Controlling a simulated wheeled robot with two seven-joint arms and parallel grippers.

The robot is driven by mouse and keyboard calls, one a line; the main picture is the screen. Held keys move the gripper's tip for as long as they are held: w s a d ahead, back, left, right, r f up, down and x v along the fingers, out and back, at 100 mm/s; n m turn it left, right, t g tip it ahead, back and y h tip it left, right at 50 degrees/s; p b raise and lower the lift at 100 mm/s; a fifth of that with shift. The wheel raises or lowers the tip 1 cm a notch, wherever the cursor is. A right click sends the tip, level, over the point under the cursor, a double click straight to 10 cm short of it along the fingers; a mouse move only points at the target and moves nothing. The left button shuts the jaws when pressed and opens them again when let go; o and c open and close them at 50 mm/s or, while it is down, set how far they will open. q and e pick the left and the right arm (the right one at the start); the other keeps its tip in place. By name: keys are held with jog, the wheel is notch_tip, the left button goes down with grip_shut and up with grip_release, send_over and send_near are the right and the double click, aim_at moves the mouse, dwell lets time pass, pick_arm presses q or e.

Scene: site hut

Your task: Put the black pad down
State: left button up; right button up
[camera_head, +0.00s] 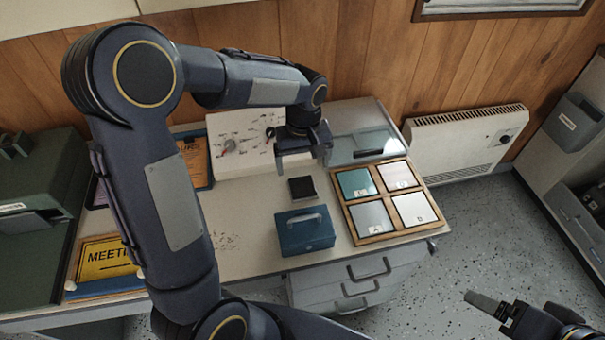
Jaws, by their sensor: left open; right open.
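The black pad (302,187) lies on the desk top (255,205), just behind a blue box with a handle (306,231). My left gripper (302,160) is above and behind the pad, with its fingers apart and nothing between them. The pad appears clear of the fingers. My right gripper (485,300) is low at the bottom right, over the floor, open and empty, far from the pad.
A wooden tray (391,233) with several coloured tiles stands right of the pad. A white panel with knobs (236,145) stands behind it. A yellow sign (105,259) lies at the left. Bare desk lies left of the pad.

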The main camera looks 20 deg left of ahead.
pick_arm(q)
jog(key=s+a+r+m+t+h, duration=0.2)
jog(key=s+r+m, duration=0.1)
jog(key=s+r, duration=0.65)
jog(key=s+d+m+t+h, duration=0.1)
jog(key=s, duration=0.5)
jog(key=s+d+f+m+t, duration=0.1)
jog(key=s+t, duration=0.1)
jog(key=s, duration=0.3)
jog(key=shift+s+d+f+m+t+h, duration=0.3)
jog(key=shift+s+d+m+h, duration=0.05)
jog(key=shift+d+m+h, duration=0.05)
notch_tip(320, 180, up, 2)
jog(key=shift+r+p, duration=0.25)
jog(key=shift+p, duration=1)
jog(key=shift+o, duration=0.5)
